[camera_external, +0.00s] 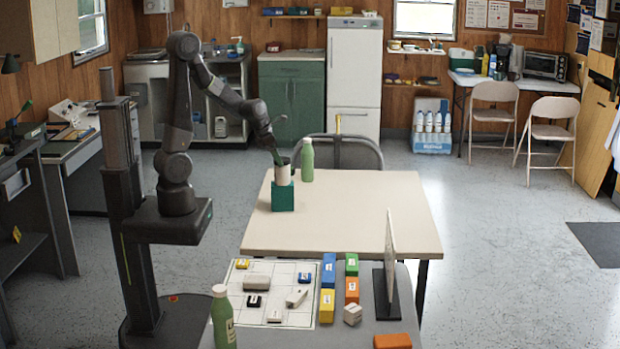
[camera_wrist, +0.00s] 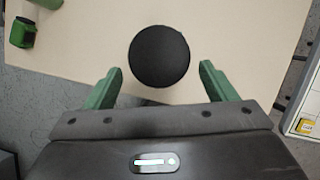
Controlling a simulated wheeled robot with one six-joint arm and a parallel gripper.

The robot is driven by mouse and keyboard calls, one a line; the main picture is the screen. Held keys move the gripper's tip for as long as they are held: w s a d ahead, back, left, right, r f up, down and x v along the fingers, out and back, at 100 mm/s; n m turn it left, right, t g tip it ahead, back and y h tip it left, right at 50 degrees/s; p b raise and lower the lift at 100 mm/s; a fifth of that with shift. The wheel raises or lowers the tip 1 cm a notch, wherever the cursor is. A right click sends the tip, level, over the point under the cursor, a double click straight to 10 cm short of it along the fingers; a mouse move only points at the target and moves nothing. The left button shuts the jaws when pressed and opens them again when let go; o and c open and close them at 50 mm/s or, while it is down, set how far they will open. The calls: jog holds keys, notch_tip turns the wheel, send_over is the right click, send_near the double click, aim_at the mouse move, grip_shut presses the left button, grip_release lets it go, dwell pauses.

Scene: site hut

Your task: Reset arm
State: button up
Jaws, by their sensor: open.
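My gripper (camera_external: 279,156) is open, with its green fingers pointing down over the far table. Neither finger visibly touches the disc. My arm is bent, reaching right from its column.
A green bottle (camera_external: 307,161) stands behind the cup, close to my gripper. The beige table (camera_external: 360,215) is otherwise largely clear. The nearer table holds a grid board (camera_external: 284,271), several coloured blocks, an upright panel (camera_external: 390,252) and another green bottle (camera_external: 222,320).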

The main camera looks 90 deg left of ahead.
aim_at(282, 169)
jog(key=b+x, duration=0.1)
jog(key=x, duration=0.5)
jog(key=shift+f, duration=0.15)
jog(key=r+p, duration=0.1)
jog(key=r, duration=0.4)
jog(key=r+p, duration=0.1)
jog(key=r, duration=0.4)
jog(key=shift+w+a+r, duration=0.2)
jog(key=shift+w+a, duration=0.05)
jog(key=w+a+f, duration=0.2)
jog(key=w+a, duration=0.3)
jog(key=a, duration=0.3)
jog(key=w+a+f+n, duration=0.1)
jog(key=w+a, duration=0.4)
jog(key=a, duration=0.3)
jog(key=w+a+f, duration=0.2)
jog(key=w+a, duration=0.2)
jog(key=a, duration=0.3)
jog(key=w+a+f, duration=0.1)
jog(key=a+f, duration=0.2)
jog(key=a, duration=0.3)
jog(key=w+a+f, duration=0.2)
jog(key=a+f, duration=0.1)
jog(key=a, duration=0.3)
jog(key=shift+w+a+f+n+y+b, duration=0.3)
jog(key=shift+n, duration=0.1)
